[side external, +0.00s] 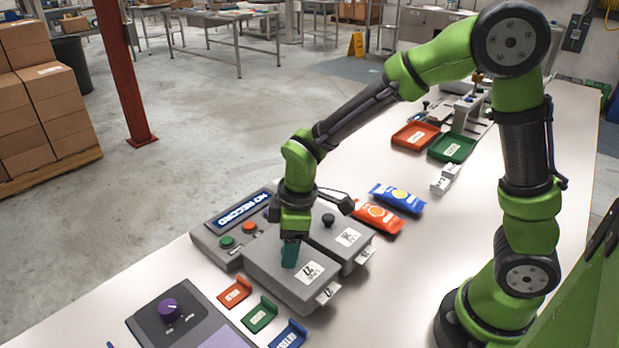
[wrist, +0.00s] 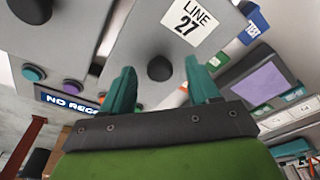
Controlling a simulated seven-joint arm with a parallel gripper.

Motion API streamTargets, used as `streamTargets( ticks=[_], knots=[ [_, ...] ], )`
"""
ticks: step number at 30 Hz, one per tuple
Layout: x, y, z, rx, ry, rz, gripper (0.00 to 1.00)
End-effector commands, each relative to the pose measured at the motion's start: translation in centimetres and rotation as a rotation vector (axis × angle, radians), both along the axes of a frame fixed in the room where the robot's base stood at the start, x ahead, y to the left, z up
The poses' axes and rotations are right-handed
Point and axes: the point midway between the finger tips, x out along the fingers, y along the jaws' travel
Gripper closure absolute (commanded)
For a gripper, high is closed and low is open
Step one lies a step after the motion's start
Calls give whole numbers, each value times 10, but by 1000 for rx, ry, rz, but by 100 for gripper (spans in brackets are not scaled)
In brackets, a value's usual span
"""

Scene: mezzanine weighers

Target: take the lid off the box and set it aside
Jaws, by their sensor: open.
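The grey box (side external: 270,276) with a "Line 27" label stands on the bench. Its flat grey lid shows in the wrist view (wrist: 215,60), with a round black knob (wrist: 160,68) on top. My gripper (side external: 290,254) points down over this lid. Its teal fingers are open in the wrist view (wrist: 161,75), one on either side of the knob. Whether they touch the knob is hard to tell. In the side view the fingers hide the knob. A second grey lidded box (side external: 345,258) with a black knob (side external: 328,220) stands right beside it.
A "NO RECORD" display (side external: 243,210) with buttons adjoins the boxes. Red, green and blue label holders (side external: 260,317) and a purple-knobbed unit (side external: 180,325) lie in front. Orange (side external: 378,214) and blue (side external: 398,198) packets lie behind. Bare bench (side external: 420,265) shows on the right.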

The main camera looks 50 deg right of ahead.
Motion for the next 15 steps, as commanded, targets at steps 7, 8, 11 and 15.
streamTargets(
  ticks=[7,8,11,15],
  knots=[
    [0,0,-2,0,-1,0,39],
    [0,0,-2,0,-1,0,42],
    [0,0,-2,0,-1,0,58],
    [0,0,-2,0,-1,0,79]
  ],
)
